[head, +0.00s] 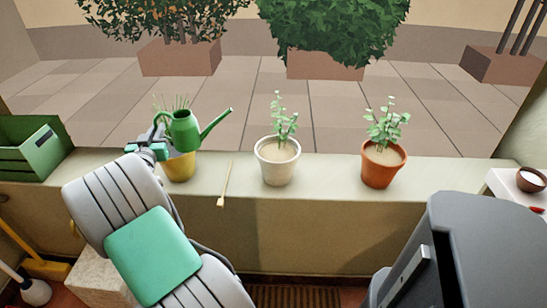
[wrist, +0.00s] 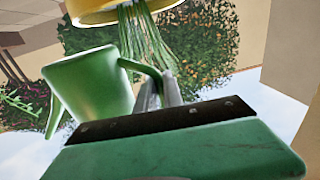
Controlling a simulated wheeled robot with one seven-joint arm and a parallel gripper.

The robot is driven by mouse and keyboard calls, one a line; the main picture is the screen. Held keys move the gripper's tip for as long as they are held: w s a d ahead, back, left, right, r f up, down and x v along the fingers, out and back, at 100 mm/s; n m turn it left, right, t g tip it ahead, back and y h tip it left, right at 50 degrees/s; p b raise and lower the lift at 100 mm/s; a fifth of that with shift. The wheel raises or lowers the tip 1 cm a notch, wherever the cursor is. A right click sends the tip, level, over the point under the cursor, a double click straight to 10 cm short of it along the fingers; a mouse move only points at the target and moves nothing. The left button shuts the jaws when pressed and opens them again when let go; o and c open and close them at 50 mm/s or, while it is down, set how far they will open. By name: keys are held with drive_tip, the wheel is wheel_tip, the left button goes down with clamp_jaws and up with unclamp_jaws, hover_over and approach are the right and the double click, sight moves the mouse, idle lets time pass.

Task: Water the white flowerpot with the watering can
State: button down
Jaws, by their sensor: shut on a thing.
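The green watering can (head: 185,132) is held up in front of the yellow pot's plant, roughly upright, its spout reaching right toward the white flowerpot. My gripper (head: 160,136) is shut on its handle at the left. The wrist view, turned over, shows the can's body (wrist: 88,88) and my gripper's fingers (wrist: 165,92) at the handle. The white flowerpot (head: 277,174) stands upright on the ledge with soil and a leafy plant in it. The spout tip is left of this pot and apart from it.
A yellow pot (head: 180,170) stands just below the can. A thin wooden stick (head: 225,185) lies between it and the white pot.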

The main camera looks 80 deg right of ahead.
sight(185, 122)
drive_tip(key=shift+m+g, duration=0.3)
drive_tip(key=shift+g, duration=0.3)
drive_tip(key=s+d, duration=0.1)
drive_tip(key=d, duration=0.1)
drive_tip(key=s+d, duration=0.1)
drive_tip(key=d, duration=0.1)
drive_tip(key=shift+s+f+b, duration=0.25)
drive_tip(key=shift+s+b, duration=0.05)
drive_tip(key=shift+b, duration=0.1)
drive_tip(key=shift+s, duration=0.15)
drive_tip(key=shift+s+f+m, duration=0.1)
drive_tip(key=shift+s+m, duration=0.35)
drive_tip(key=shift+m, duration=0.65)
drive_tip(key=shift+s+d+r, duration=0.1)
drive_tip(key=shift+s+r, duration=0.05)
drive_tip(key=shift+r, duration=0.05)
drive_tip(key=shift+s+d+r+m+p, duration=0.15)
drive_tip(key=shift+s+r+m+p, duration=0.45)
drive_tip(key=shift+m, duration=0.3)
drive_tip(key=shift+s+d+m, duration=0.1)
drive_tip(key=shift+s+m, duration=0.2)
drive_tip(key=shift+s, duration=0.05)
drive_tip(key=shift+s+d+m+p, duration=0.1)
drive_tip(key=shift+s+m+p, duration=0.2)
drive_tip(key=shift+s+p, duration=0.05)
drive_tip(key=shift+s+d+r, duration=0.1)
drive_tip(key=shift+s, duration=0.15)
